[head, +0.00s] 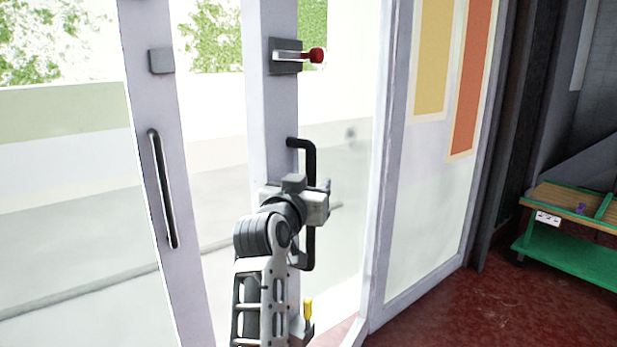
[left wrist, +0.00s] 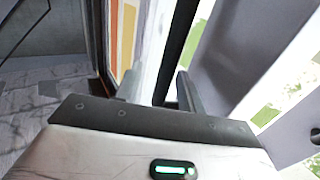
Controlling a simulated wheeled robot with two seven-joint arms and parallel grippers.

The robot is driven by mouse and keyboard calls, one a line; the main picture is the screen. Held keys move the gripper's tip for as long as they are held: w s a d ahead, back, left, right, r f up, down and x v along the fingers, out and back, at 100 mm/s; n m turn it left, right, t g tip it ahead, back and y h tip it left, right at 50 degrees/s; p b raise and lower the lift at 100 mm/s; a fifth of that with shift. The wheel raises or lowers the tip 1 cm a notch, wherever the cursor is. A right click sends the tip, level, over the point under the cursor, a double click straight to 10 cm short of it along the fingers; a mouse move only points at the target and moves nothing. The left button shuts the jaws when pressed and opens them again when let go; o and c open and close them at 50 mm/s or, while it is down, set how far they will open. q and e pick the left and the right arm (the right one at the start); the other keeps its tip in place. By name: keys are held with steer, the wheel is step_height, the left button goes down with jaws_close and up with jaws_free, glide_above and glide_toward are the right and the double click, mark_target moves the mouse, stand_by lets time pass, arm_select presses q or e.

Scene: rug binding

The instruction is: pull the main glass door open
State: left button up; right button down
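The main glass door has a pale upright stile (head: 268,115) with a black bar handle (head: 309,160) on it. My left gripper (head: 326,198) is at the middle of the handle and hides part of it. In the left wrist view the two fingers (left wrist: 158,92) stand apart, with the black handle bar (left wrist: 178,50) between them, nearer the right finger. A light gap shows between the bar and the left finger. A red-knobbed latch (head: 315,55) sits above the handle, and a yellow lever (head: 308,310) sits below it. My right gripper is not in view.
Another pale stile with a dark recessed pull (head: 162,190) stands to the left. A fixed glass panel with yellow and orange posters (head: 433,60) is on the right. A green cart (head: 565,255) stands far right. The red floor (head: 450,315) before the panel is clear.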

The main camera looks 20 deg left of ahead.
arm_select(q)
steer(key=s+d+r, duration=0.4)
steer(key=s+r, duration=0.1)
steer(key=s, duration=0.4)
steer(key=shift+s+r, duration=0.35)
steer(key=shift+r, duration=0.05)
